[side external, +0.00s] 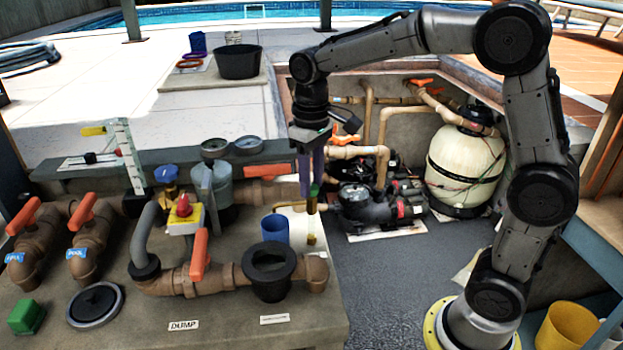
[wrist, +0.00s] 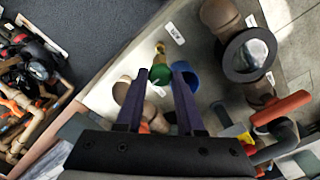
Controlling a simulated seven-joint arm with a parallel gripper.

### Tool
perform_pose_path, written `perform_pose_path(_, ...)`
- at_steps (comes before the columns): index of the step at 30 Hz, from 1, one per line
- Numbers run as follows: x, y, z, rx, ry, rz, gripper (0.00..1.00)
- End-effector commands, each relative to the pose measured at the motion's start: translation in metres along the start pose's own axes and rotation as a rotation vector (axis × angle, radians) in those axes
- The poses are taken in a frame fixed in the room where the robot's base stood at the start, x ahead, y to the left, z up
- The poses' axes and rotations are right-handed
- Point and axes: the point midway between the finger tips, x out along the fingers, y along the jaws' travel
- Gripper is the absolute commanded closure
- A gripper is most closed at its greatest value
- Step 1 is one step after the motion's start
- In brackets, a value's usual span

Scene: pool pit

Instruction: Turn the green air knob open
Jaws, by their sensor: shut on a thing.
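The green air knob (side external: 314,190) sits on top of a thin brass stem (side external: 311,225) at the back right of the bench. My gripper (side external: 311,185) points down over it from above, its dark fingers at the knob. In the wrist view my gripper (wrist: 160,70) has one finger on either side of the green knob (wrist: 158,73) and is shut on it. The fingers hide part of the knob, so its turn angle cannot be told.
A dark open-topped fitting (side external: 269,270) and an orange-handled valve (side external: 199,255) are farther forward. A red knob on a yellow box (side external: 184,211) is to the left. The pump (side external: 370,210) lies beyond the bench edge.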

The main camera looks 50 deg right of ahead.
Motion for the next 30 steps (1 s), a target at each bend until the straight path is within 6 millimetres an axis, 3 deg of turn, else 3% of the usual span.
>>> perform_pose_path(15, -0.0018, 0.0000, -0.0005, -0.373, 0.004, 0.001, 1.00)
perform_pose_path(30, -0.0020, 0.0000, -0.0006, -0.463, 0.005, 0.001, 1.00)
